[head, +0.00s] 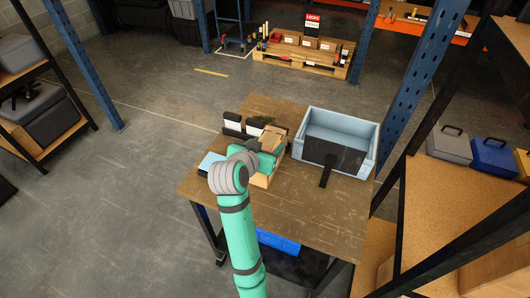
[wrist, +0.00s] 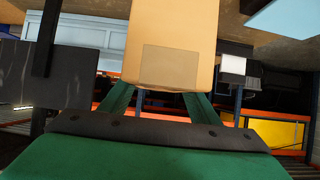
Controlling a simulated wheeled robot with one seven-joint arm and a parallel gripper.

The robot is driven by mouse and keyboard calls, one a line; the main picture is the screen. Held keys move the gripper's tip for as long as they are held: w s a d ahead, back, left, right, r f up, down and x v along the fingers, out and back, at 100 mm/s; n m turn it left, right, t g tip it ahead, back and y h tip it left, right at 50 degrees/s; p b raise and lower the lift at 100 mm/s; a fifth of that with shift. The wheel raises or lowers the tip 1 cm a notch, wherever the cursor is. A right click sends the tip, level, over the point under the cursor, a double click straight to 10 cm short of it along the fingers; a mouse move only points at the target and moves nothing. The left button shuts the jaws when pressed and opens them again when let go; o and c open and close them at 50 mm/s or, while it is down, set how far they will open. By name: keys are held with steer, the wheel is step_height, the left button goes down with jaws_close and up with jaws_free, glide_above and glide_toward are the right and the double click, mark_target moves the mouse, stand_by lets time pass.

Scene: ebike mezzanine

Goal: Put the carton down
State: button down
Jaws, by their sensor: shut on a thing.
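The carton (head: 273,140) is a tan box over the wooden table (head: 315,215), left of the light-blue crate. My gripper (head: 268,158) is shut on it. In the wrist view, which looks upside down, the carton (wrist: 172,40) fills the upper middle between my green fingers (wrist: 160,103), with a darker square patch on its face. Another tan surface (head: 263,181) shows just below my gripper in the head view; I cannot tell whether it is the same box. Whether the carton touches the table is hidden.
The light-blue crate (head: 345,122) with a dark panel on its front stands at the table's back right. Black-and-white items (head: 233,123) stand at the back left, and a light-blue thing (head: 210,161) lies at the left. The table's front and right are clear. Blue posts (head: 414,70) stand beyond.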

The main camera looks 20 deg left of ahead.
steer(key=f, duration=0.2)
steer(key=a+f, duration=0.1)
steer(key=shift+w+a+f, duration=0.1)
steer(key=shift+w+f, duration=0.05)
steer(key=shift+w, duration=0.2)
steer(key=shift+s+a+f, duration=0.1)
steer(key=shift+a+f, duration=0.05)
steer(key=shift+f, duration=0.15)
steer(key=shift+d+f, duration=0.1)
steer(key=shift+d, duration=0.45)
steer(key=shift+f, duration=0.1)
steer(key=c, duration=0.8)
jaws_free()
steer(key=shift+a, duration=0.1)
steer(key=shift+o, duration=0.8)
steer(key=shift+a+f, duration=0.1)
